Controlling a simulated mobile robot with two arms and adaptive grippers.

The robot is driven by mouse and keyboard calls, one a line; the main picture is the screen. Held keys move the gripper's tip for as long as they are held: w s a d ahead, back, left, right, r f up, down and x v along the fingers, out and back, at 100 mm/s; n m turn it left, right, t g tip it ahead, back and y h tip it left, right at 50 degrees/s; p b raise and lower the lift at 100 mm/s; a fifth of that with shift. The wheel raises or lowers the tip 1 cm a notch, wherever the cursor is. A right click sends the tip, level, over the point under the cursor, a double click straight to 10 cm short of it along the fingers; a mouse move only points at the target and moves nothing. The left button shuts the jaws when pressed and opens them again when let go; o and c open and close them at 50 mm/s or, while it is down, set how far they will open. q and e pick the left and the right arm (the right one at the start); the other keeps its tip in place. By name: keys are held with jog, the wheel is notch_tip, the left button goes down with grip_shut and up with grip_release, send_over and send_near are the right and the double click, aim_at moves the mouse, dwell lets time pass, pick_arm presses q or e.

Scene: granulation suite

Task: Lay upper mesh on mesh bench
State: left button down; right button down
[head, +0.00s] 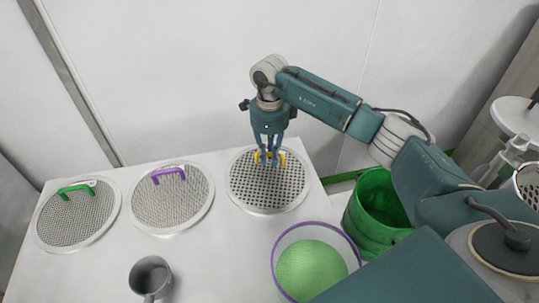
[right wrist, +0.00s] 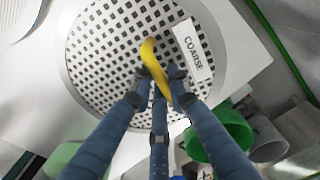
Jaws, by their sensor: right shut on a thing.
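A round mesh with large square holes and a pale rim (head: 292,194) is at the right end of the white bench (head: 215,255). In the right wrist view the mesh (right wrist: 92,48) carries a label (right wrist: 193,48) reading COARSE. My right gripper (head: 268,156) points down over it and is shut on its yellow handle (right wrist: 148,52). The mesh looks flat and level with the bench top; I cannot tell whether it touches or hovers slightly. My left gripper is not in view.
A purple-handled mesh (head: 172,207) and a green-handled mesh (head: 75,222) lie to the left. A grey cup (head: 150,276) and a purple-rimmed bowl of green powder (head: 312,266) stand in front. A green bucket (head: 375,215) is beyond the bench's right edge.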

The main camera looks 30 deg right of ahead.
jog(key=shift+f, duration=0.3)
jog(key=c, duration=1.6)
grip_release()
notch_tip(320, 180, up, 12)
jog(key=shift+r, duration=0.1)
